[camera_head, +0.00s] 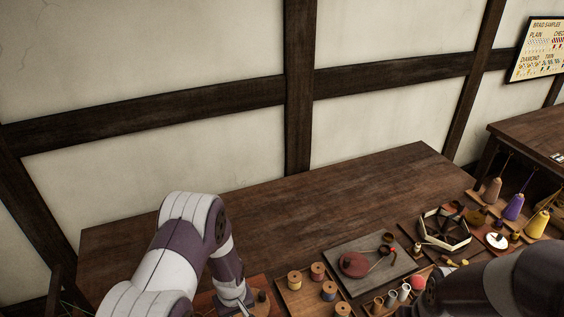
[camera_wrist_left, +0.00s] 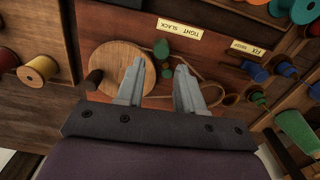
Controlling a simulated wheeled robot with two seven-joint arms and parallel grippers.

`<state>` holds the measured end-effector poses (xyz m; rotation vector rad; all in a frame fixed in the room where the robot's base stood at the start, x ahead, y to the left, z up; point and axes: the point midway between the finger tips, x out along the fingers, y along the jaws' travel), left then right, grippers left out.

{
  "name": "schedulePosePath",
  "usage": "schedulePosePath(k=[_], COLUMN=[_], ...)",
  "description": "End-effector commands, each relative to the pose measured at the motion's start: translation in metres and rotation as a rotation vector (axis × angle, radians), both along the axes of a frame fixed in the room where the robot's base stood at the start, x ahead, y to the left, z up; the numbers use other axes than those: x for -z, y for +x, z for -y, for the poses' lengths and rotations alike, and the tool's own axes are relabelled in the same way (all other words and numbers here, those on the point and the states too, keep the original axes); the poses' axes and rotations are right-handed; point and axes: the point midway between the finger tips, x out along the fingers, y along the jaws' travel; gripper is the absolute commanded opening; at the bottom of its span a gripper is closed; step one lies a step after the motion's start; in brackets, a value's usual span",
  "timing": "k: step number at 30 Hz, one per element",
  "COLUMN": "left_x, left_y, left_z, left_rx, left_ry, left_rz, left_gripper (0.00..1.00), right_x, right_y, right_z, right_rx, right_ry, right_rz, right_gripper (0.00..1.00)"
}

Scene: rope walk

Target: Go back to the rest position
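My left gripper (camera_wrist_left: 160,85) points down at a reddish wooden board in the left wrist view. Its two grey fingers stand apart with a gap between them, and I see nothing held. A round wooden disc (camera_wrist_left: 112,60) and a small green peg (camera_wrist_left: 161,48) are at the fingertips; I cannot tell whether they touch. In the head view my left arm comes down at the lower left, and only part of its gripper (camera_head: 243,305) shows at the bottom edge. My right arm fills the lower right corner; its gripper is out of view.
The dark wooden table (camera_head: 290,210) is clear toward the wall. Wooden spools (camera_head: 317,271) stand right of my left gripper. A grey board (camera_head: 358,262) with a dark red disc, a hexagonal frame (camera_head: 443,231) and coloured cones (camera_head: 513,207) lie further right. Label cards (camera_wrist_left: 179,37) show in the wrist view.

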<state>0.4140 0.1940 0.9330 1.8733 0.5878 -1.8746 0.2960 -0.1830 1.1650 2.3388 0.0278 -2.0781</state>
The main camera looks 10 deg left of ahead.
Motion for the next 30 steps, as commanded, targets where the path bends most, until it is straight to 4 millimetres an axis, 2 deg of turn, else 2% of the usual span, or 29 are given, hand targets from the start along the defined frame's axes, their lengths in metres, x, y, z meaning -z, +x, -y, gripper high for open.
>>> schedulePosePath(k=[2,4,5,8,9,12,15,19,30], left_x=[0.0,0.0,-0.009,-0.056,-0.077,-0.123,-0.152,-0.173,-0.175], left_y=[-0.002,-0.029,-0.042,-0.069,-0.079,-0.108,-0.127,-0.119,-0.118], left_z=[0.0,0.001,0.001,0.003,0.004,0.007,0.009,0.011,0.011], left_rx=[0.047,0.145,0.201,0.387,0.453,0.585,0.628,0.632,0.63], left_ry=[0.0,-0.008,-0.014,-0.029,-0.032,-0.024,0.002,0.033,0.033], left_rz=[-0.009,-0.082,-0.114,-0.138,-0.13,-0.076,0.013,0.115,0.117], left_gripper=[0.37,0.37,0.37,0.37,0.37,0.37,0.37,0.37,0.37], right_x=[0.0,0.0,0.0,0.016,0.023,0.041,0.054,0.06,0.057], right_y=[0.0,0.0,0.0,0.0,0.0,0.0,0.0,0.0,0.0], right_z=[0.0,0.0,0.0,0.0,0.0,0.0,0.0,0.0,0.0], right_rx=[0.0,0.0,0.0,0.0,0.0,0.0,0.0,0.0,0.0], right_ry=[0.0,0.0,0.0,0.0,0.0,0.0,0.0,0.0,0.0], right_rz=[0.0,0.0,0.0,0.0,0.0,0.0,0.0,0.0,0.0], right_gripper=[0.43,0.43,0.43,0.43,0.43,0.43,0.43,0.43,0.43])
